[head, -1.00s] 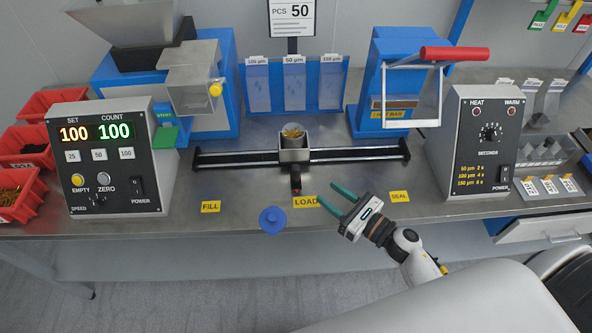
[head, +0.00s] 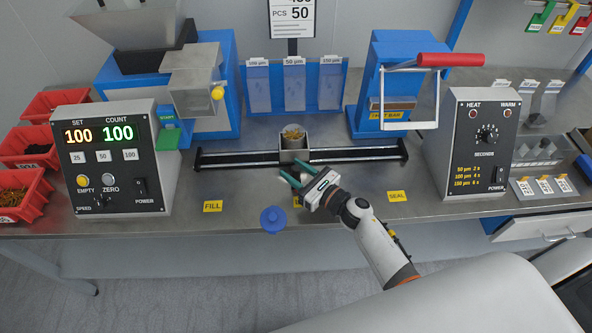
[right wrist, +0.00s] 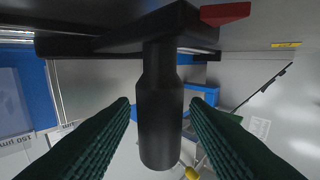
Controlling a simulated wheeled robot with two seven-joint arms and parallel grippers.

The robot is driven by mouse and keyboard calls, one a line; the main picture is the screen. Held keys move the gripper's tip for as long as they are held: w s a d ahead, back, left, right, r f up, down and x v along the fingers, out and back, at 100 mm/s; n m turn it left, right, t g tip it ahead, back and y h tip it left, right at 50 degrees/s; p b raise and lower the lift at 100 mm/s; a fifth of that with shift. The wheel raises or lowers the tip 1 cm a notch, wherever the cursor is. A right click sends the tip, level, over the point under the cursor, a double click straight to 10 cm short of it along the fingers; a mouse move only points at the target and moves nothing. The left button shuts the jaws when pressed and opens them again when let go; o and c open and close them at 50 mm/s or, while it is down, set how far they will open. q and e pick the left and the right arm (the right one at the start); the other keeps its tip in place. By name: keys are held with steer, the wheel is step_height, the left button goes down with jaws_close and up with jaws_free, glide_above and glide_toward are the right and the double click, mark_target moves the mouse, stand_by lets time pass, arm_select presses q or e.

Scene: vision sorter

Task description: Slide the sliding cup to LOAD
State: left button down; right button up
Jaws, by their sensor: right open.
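The sliding cup (head: 293,152) is a grey box filled with small yellowish parts. It sits on the dark slide rail (head: 235,158), behind the yellow LOAD label (head: 297,202), which my right gripper mostly covers. My right gripper (head: 296,174) is in front of the cup, with its green fingers apart. In the right wrist view, the cup's black handle (right wrist: 160,115) stands between the two fingers, with a gap showing on each side. My left gripper is not in view.
The FILL label (head: 212,206) is to the left and the SEAL label (head: 397,196) to the right. A blue round knob (head: 273,219) is at the bench's front edge. The counter box (head: 112,160) and heat control box (head: 480,145) flank the rail, which is otherwise clear.

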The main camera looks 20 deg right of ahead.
jaws_close()
steer(key=shift+s+d+f+b, duration=0.15)
steer(key=shift+d+b, duration=0.2)
steer(key=shift+d, duration=0.15)
steer(key=shift+s+d+f+b, duration=0.1)
steer(key=shift+d+b, duration=0.25)
steer(key=shift+d, duration=0.15)
steer(key=shift+s+d+r, duration=0.15)
steer(key=shift+d+r, duration=0.15)
jaws_free()
